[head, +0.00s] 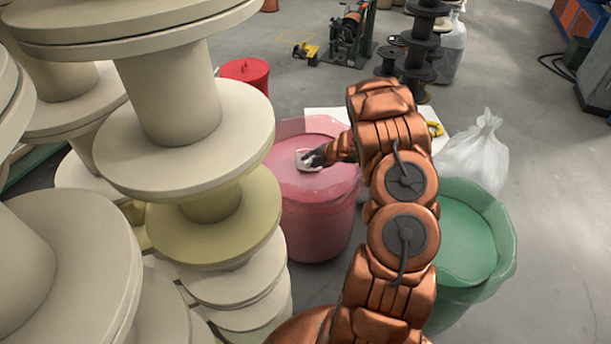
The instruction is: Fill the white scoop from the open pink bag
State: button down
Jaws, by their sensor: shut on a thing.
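The open pink bag (317,226) stands on the floor in the middle of the head view, with a pale pink fill (295,181) close below its rim. My gripper (314,158) is over the bag's mouth, its dark fingers shut on the white scoop (307,166). The scoop is at or just above the pink fill; I cannot tell whether it touches. What is inside the scoop is too small to make out. My copper-coloured arm hides the bag's right edge.
A green bag (472,240) stands at the right, partly behind my arm. A tied white bag (476,155) is behind it. Tall stacks of cream spools (180,100) crowd the left, close to the pink bag. A red lidded bin (245,73) stands behind.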

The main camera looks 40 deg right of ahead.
notch_tip(320, 180, down, 4)
jog(key=b, duration=0.2)
jog(key=shift+a+r+p, duration=0.1)
jog(key=shift+r+p, duration=0.5)
jog(key=shift+r, duration=1.35)
jog(key=shift+b, duration=0.45)
jog(key=shift+s+a+r+b, duration=0.1)
jog(key=shift+r+b, duration=0.2)
jog(key=shift+n+t+h, duration=0.3)
jog(key=shift+t+h, duration=0.2)
jog(key=shift+t, duration=0.1)
jog(key=shift+s+a+r+b, duration=0.2)
jog(key=shift+r+b, duration=0.55)
jog(key=shift+r, duration=0.3)
jog(key=shift+s+a+r+b, duration=0.2)
jog(key=shift+r+b, duration=0.55)
jog(key=shift+r, duration=0.25)
jog(key=shift+s+a+r+b, duration=0.2)
jog(key=shift+r+b, duration=0.55)
jog(key=shift+r, duration=0.3)
jog(key=b, duration=0.3)
jog(key=shift+s+a+r+t, duration=0.1)
jog(key=shift+s+r+t, duration=0.05)
jog(key=shift+r+t, duration=0.25)
jog(key=b, duration=0.1)
jog(key=r+b, duration=0.1)
jog(key=b, duration=0.1)
jog(key=shift+s+a+n+h, duration=0.1)
jog(key=shift+s+n+h, duration=0.05)
jog(key=shift+n+h, duration=0.15)
